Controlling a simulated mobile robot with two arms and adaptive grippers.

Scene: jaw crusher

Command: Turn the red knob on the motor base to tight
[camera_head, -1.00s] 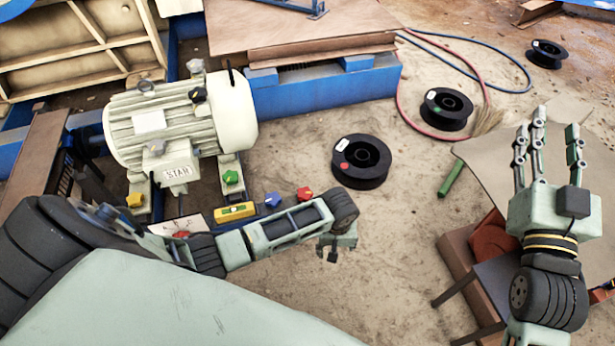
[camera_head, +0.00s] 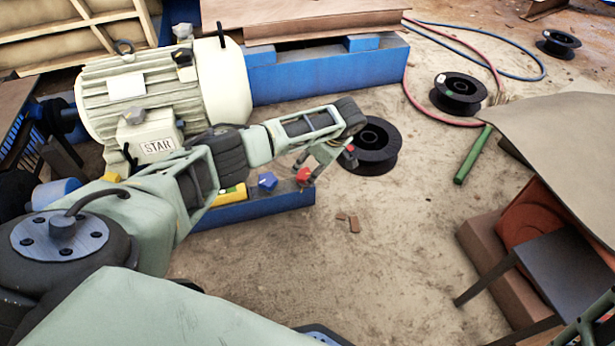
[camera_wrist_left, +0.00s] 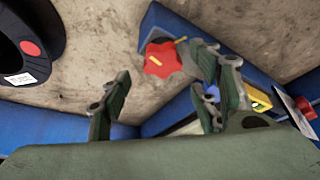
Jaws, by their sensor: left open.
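The red knob (camera_head: 303,175) sits at the right end of the blue motor base (camera_head: 262,207). In the left wrist view the red knob (camera_wrist_left: 163,60) has a yellow mark and lies beyond my fingertips, between their lines. My left gripper (camera_head: 330,158) is open and empty, just above and beside the knob, pointing down. In the left wrist view its fingers (camera_wrist_left: 160,88) are spread apart, and I see no contact with the knob. The motor (camera_head: 140,90) with its STAR label stands behind my left arm. My right gripper is out of view.
A blue knob (camera_head: 267,181) and a yellow level (camera_head: 230,195) are beside the red knob. A black spool (camera_head: 375,148) stands just behind my left gripper. A green tube (camera_head: 472,155) and a stool (camera_head: 580,280) are to the right.

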